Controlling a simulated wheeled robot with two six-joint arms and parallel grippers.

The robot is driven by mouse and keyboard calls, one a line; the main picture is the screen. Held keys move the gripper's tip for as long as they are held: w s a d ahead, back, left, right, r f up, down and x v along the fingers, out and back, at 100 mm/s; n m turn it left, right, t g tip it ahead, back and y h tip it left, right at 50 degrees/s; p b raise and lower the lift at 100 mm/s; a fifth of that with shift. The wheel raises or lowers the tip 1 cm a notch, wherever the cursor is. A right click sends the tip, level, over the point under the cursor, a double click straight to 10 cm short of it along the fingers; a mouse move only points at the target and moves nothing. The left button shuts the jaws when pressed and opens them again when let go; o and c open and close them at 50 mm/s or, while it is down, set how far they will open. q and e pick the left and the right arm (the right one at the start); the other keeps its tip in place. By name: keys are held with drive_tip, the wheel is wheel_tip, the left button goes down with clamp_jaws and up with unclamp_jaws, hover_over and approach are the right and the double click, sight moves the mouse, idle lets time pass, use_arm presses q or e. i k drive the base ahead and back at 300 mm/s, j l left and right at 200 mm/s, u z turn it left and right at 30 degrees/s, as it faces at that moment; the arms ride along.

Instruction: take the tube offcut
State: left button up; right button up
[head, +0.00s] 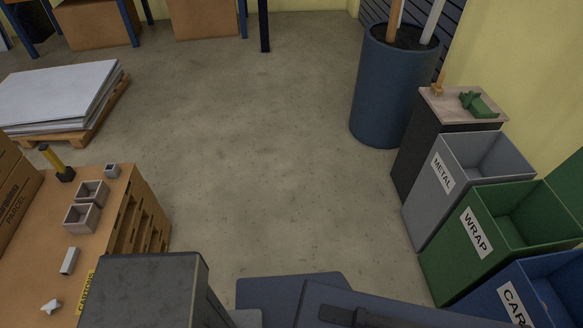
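Several small pieces lie on the orange-brown pallet top (36,222) at the left, and I cannot tell for sure which is the tube offcut. A short pale grey square-section length (69,261) lies near the front and looks most like one. Two hollow, open-topped square pieces, a farther one (92,188) and a nearer one (79,222), stand behind it. A small grey cube-like piece (112,171) is farther back. Neither of my grippers shows.
A yellow-handled tool (54,158) and parcel boxes (14,190) share the pallet top. Bins labelled METAL (444,205) and WRAP (465,245) and a blue bin (490,296) line the right, beside a dark cabinet (415,150) and blue barrel (385,95). The middle floor is clear.

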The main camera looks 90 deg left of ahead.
sight(67, 267)
drive_tip(key=u, duration=4.9)
drive_tip(key=i+l, duration=0.4)
drive_tip(key=i, duration=0.15)
drive_tip(key=z, duration=0.05)
